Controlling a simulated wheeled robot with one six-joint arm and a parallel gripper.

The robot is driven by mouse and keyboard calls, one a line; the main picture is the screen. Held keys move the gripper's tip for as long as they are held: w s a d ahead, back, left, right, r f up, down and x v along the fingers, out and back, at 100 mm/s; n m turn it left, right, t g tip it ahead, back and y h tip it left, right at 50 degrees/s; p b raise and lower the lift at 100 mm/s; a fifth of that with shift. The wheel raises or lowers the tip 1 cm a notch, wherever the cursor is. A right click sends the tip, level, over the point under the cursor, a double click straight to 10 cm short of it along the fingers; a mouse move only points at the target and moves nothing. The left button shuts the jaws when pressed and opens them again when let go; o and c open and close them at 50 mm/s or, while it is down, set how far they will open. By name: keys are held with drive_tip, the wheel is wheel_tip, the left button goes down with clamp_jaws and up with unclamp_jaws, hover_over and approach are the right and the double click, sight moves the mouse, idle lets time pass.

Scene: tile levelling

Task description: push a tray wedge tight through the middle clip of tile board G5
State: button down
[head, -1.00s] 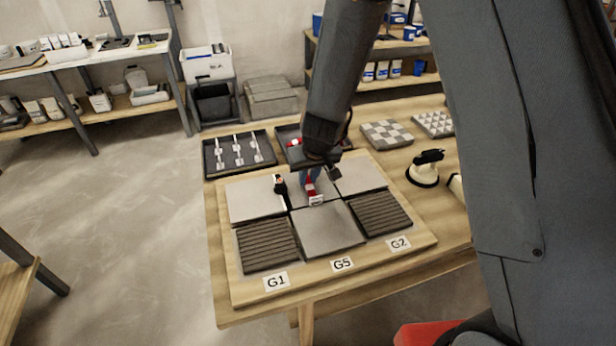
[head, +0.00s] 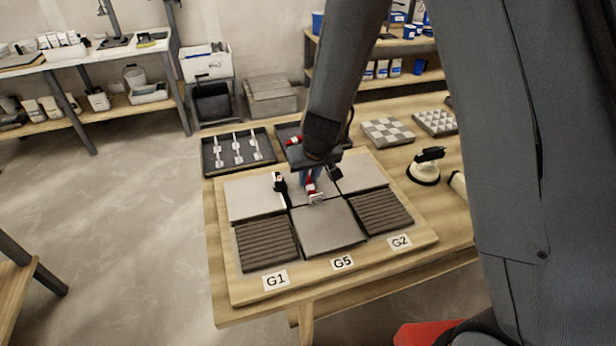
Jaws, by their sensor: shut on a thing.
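The tile board (head: 222,268) lies on the bench, with the G5 label (head: 342,262) at the middle of its front edge. My gripper (head: 311,178) is low over the middle column, at the joint between the back and front tiles. It is shut on a red wedge (head: 311,188), which is partly hidden by the gripper. A small white clip (head: 316,197) shows at the wedge's front end. Whether the wedge is tight in it is too small to tell. A dark upright piece (head: 281,184) stands just left of my gripper. The wedge tray (head: 284,135) behind is partly hidden by my arm.
A dark tray with several white clips (head: 237,148) sits at the back left. A suction lifter (head: 425,167) stands right of the board, with patterned tile samples (head: 387,132) behind it. The G1 (head: 276,281) and G2 (head: 400,242) labels flank G5. The front tiles are clear.

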sight(312, 192)
drive_tip(key=shift+s, duration=0.2)
drive_tip(key=shift+s+d+b, duration=0.25)
drive_tip(key=shift+s+b, duration=0.35)
drive_tip(key=shift+b, duration=0.2)
drive_tip(key=shift+s+d+b, duration=0.2)
drive_tip(key=shift+s+b, duration=0.3)
drive_tip(key=shift+s, duration=0.1)
drive_tip(key=shift+s+d+b, duration=0.15)
drive_tip(key=shift+s+b, duration=0.3)
drive_tip(key=shift+s, duration=0.15)
idle(0.8)
idle(0.4)
drive_tip(key=c, duration=1.6)
unclamp_jaws()
drive_tip(key=shift+r, duration=0.15)
